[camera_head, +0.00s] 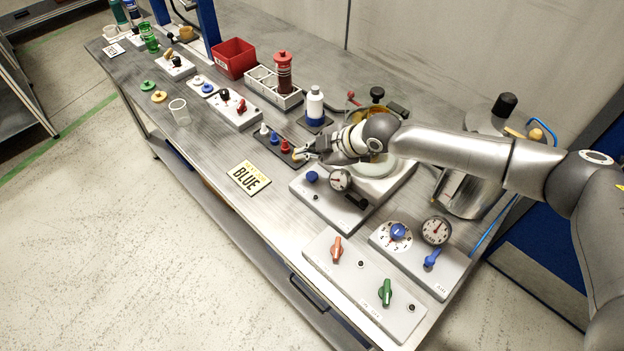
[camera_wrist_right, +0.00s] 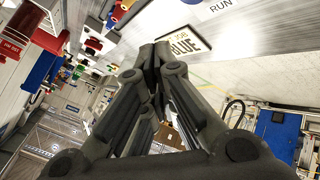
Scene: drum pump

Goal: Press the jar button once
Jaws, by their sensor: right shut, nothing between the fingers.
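My right gripper (camera_head: 299,154) is shut and empty, above the bench between a dark strip of pegs and a grey panel; its closed fingers also show in the right wrist view (camera_wrist_right: 150,58). The panel (camera_head: 322,213) carries a blue knob (camera_head: 311,177), a round gauge (camera_head: 340,180) and a black part (camera_head: 356,202). Behind them is a round pale base (camera_head: 378,184) with an amber jar-like vessel, mostly hidden by my right arm. I cannot tell which part is the jar button; no readable label marks it. My left gripper is not in view.
White, blue and red pegs (camera_head: 285,146) stand close left of the gripper. A "BLUE" sign (camera_head: 249,178) lies near the front edge. A white-and-blue bottle (camera_head: 315,106) stands behind. Panels with an orange handle (camera_head: 336,249) and a dial (camera_head: 394,237) lie at the front right.

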